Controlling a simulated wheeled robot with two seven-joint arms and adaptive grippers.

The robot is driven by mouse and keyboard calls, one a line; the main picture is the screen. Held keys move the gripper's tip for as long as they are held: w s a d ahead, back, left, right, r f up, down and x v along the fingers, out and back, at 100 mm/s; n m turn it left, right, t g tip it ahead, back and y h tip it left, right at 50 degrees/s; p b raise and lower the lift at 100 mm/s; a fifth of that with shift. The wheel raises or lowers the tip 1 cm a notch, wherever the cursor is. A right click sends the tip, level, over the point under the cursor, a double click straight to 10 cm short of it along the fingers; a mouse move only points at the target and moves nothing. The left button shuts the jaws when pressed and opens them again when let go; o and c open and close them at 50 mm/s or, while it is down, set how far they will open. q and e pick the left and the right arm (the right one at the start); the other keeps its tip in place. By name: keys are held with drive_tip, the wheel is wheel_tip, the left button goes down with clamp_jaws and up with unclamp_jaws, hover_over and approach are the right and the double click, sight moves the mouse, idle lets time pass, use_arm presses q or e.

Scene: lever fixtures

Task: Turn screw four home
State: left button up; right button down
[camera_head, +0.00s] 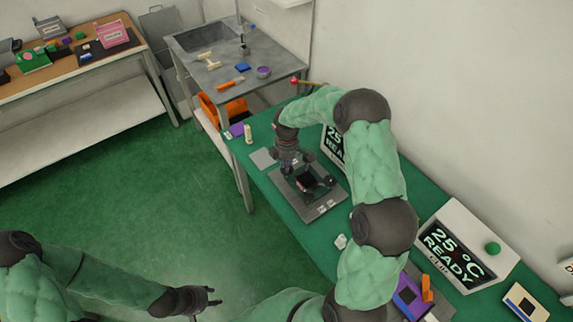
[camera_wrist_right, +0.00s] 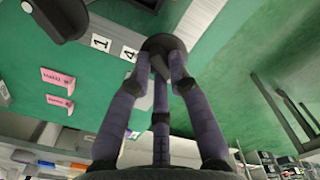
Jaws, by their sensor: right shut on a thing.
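My right gripper (camera_head: 308,180) is over a grey fixture plate (camera_head: 326,206) on the green bench. In the right wrist view its fingers (camera_wrist_right: 162,62) are shut on a dark round screw head (camera_wrist_right: 158,42). A white label "4" (camera_wrist_right: 128,54) is beside that head, and a label "1" (camera_wrist_right: 101,42) is further left. Another dark round head (camera_wrist_right: 62,14) shows at the top left. The fingers hide part of the held screw, so its depth cannot be told. My left gripper (camera_head: 212,297) is open and empty over the floor, away from the bench.
A display box (camera_head: 455,245) reading "25 °C READY" stands on the bench at the right, and a similar box (camera_head: 333,143) is partly behind my right arm. A purple item (camera_head: 408,298) is at the near end. A grey sink table (camera_head: 230,55) adjoins the far end.

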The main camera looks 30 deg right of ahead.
drive_tip(key=m+b, duration=0.1)
drive_tip(key=m, duration=0.4)
drive_tip(key=shift+d+m, duration=0.1)
drive_tip(key=shift+m, duration=0.2)
drive_tip(key=m+b, duration=0.1)
drive_tip(key=m, duration=0.4)
drive_tip(key=shift+s, duration=0.1)
drive_tip(key=m+b, duration=0.1)
drive_tip(key=m, duration=0.4)
drive_tip(key=shift+s+m, duration=0.1)
drive_tip(key=shift+m, duration=0.3)
drive_tip(key=shift+s+r+m+b, duration=0.1)
drive_tip(key=shift+m+b, duration=0.5)
drive_tip(key=shift+m, duration=1.6)
drive_tip(key=c, duration=1.1)
unclamp_jaws()
drive_tip(key=shift+c, duration=0.2)
